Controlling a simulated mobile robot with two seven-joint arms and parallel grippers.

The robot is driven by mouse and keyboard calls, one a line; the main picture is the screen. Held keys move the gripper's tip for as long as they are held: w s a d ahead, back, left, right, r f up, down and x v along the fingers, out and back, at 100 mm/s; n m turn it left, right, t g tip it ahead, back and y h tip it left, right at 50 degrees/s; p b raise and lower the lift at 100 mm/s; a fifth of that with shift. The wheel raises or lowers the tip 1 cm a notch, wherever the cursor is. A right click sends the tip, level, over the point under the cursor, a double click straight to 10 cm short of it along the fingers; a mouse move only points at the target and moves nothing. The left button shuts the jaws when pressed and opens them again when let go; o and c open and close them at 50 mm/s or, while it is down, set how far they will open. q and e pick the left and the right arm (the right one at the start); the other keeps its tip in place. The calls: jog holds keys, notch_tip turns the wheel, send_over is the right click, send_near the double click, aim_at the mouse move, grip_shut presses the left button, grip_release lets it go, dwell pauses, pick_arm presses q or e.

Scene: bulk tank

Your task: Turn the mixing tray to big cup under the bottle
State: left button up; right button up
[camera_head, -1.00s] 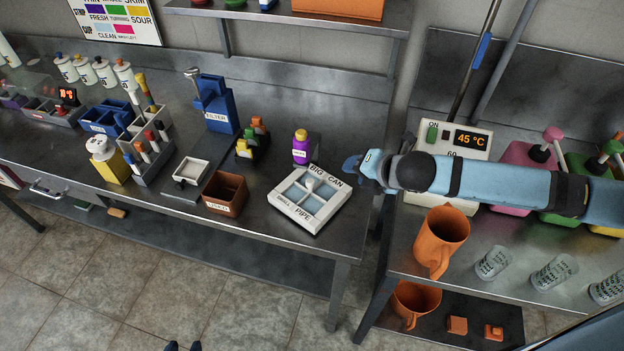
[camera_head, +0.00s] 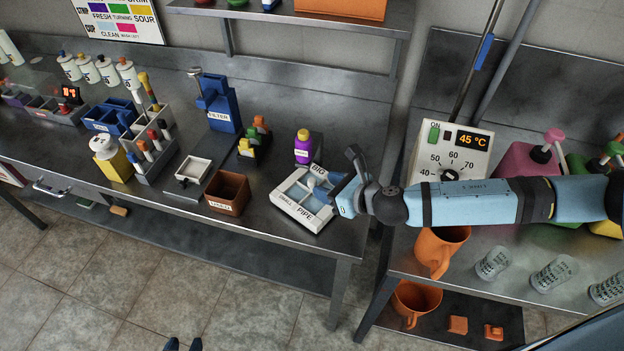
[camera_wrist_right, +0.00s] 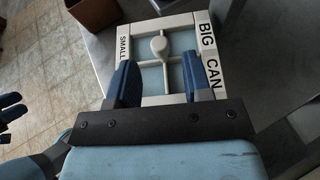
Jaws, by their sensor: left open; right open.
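The mixing tray (camera_head: 305,218) is a white square with blue compartments and a pale central knob, near the right end of the bench. It also shows in the right wrist view (camera_wrist_right: 209,75), labelled SMALL on the left side and BIG CAN on the right. A purple bottle with a yellow cap (camera_head: 302,150) stands just behind it. My right gripper (camera_head: 342,170) is open at the tray's right side. In the right wrist view its fingers (camera_wrist_right: 158,68) overlap the tray's near part; contact cannot be told.
A brown box (camera_head: 227,191) stands left of the tray, with a small white dish (camera_head: 193,169) beyond. Colored blocks (camera_head: 252,143) sit behind. On the right table are a temperature panel (camera_head: 440,160), an orange jug (camera_head: 438,250) and clear cups (camera_head: 552,273).

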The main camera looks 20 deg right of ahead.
aim_at(315, 182)
jog(key=x, duration=0.5)
jog(key=shift+w+a+f, duration=0.1)
jog(key=shift+w+a, duration=0.05)
jog(key=shift+w, duration=0.05)
grip_shut()
